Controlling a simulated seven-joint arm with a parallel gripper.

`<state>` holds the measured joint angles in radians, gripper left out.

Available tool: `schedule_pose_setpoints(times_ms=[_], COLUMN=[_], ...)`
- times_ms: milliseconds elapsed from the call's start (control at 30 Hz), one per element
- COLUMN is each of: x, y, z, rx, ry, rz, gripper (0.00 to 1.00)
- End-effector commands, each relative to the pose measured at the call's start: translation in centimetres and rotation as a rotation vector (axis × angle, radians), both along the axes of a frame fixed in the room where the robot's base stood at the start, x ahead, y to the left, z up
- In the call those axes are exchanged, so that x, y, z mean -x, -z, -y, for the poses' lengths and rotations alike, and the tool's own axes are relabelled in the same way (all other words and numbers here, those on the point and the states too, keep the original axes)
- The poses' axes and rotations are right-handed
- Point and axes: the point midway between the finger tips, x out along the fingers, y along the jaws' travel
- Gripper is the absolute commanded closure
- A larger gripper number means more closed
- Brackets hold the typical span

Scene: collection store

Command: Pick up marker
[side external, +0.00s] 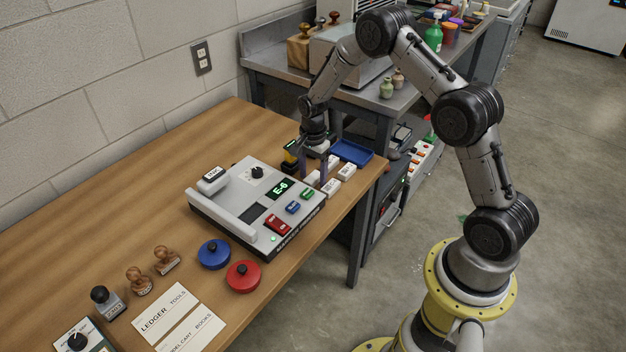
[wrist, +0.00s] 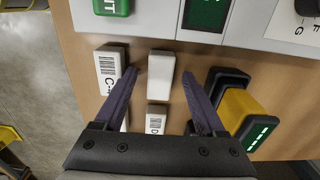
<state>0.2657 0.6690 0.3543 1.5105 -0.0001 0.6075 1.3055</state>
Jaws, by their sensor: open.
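Several small white blocks lie on the wooden table beside the grey console; they look like markers, but I cannot tell which one is meant. In the wrist view, a white block with no readable label (wrist: 161,88) lies between my fingertips. A block with a barcode and "D" (wrist: 156,120) is nearer my palm, and a barcoded block reading "C-4" (wrist: 108,62) is outside the left finger. My gripper (wrist: 160,73) is open and empty, pointing down. In the side view, my gripper (side external: 313,174) hangs low over the blocks, and its fingers partly hide some of them.
The grey console (side external: 228,203) with display "E-6" stands close by. A yellow-and-black device (wrist: 240,105) is just outside my right finger. A blue tray (side external: 353,151) lies near the table's right end. Stamps and round red and blue pads sit farther down the table.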

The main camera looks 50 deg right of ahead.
Motion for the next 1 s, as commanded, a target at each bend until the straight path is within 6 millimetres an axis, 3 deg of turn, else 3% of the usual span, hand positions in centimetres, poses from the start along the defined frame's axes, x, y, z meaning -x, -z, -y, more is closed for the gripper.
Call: schedule_pose_setpoints(times_ms=[67, 433, 800, 1000], x=[0.0, 0.0, 0.0, -0.1], y=[0.0, 0.0, -0.2, -1.6], z=[0.0, 0.0, 0.0, 0.0], rx=[0.0, 0.0, 0.0, 0.001], ry=[0.0, 0.0, 0.0, 0.0], rz=[0.0, 0.0, 0.001, 0.003], gripper=[0.35, 1.0, 1.0, 1.0])
